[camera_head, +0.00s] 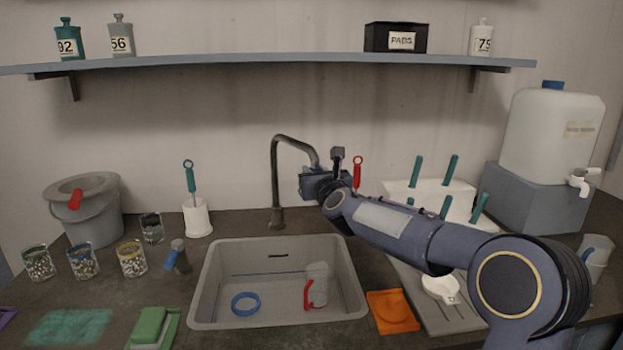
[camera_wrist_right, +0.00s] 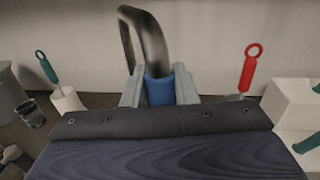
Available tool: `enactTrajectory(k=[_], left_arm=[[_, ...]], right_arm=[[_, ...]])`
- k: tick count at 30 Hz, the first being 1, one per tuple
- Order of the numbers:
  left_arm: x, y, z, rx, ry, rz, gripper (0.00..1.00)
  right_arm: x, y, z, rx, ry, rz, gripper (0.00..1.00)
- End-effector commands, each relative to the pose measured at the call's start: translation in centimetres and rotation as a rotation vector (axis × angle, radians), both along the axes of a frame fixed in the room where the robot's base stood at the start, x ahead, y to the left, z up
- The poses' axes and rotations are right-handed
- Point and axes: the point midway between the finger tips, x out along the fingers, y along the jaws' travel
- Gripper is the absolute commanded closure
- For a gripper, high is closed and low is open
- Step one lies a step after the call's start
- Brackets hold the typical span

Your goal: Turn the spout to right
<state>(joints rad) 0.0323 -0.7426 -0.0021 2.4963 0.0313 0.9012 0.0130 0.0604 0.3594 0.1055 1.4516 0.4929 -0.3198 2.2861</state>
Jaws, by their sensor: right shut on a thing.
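The spout (camera_head: 274,165) is a dark curved pipe rising behind the sink (camera_head: 210,285), with its arm reaching to the right over the sink's back edge. My right gripper (camera_head: 313,172) is at the spout's outer end. In the right wrist view the gripper (camera_wrist_right: 159,90) has its two grey fingers on either side of a blue sleeve at the tip of the spout (camera_wrist_right: 146,35), shut on it. The gripper body hides the lower part of the spout's end. My left gripper is not in view.
A red-handled brush (camera_head: 357,170) stands just right of my gripper, and a white rack (camera_head: 400,188) with teal handles lies beyond it. A teal brush in a white holder (camera_head: 197,218) stands left of the spout. A shelf (camera_head: 270,64) runs above. The sink holds a blue ring (camera_head: 245,303) and a red-handled jug (camera_head: 318,285).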

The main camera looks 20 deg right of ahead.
Motion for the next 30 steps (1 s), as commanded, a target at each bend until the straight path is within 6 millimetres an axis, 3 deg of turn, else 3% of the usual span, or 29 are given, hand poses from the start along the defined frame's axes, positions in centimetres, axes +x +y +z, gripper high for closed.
enactTrajectory(k=[9, 10, 14, 23, 30], left_arm=[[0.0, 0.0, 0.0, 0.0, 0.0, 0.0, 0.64], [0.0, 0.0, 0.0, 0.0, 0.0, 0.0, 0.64], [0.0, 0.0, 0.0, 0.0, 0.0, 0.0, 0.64], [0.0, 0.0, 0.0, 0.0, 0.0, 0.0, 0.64], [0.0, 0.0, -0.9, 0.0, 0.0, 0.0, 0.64]], right_arm=[[0.0, -0.5, 0.2, -0.002, -0.005, -0.011, 1.0], [0.0, -0.5, 0.2, -0.002, -0.005, -0.011, 0.72], [0.0, -0.5, 0.2, -0.001, -0.004, -0.01, 0.55], [-0.1, -0.2, 0.1, -0.001, -0.003, -0.005, 0.54], [-3.3, 0.1, 0.0, 0.0, -0.004, -0.005, 0.54]])
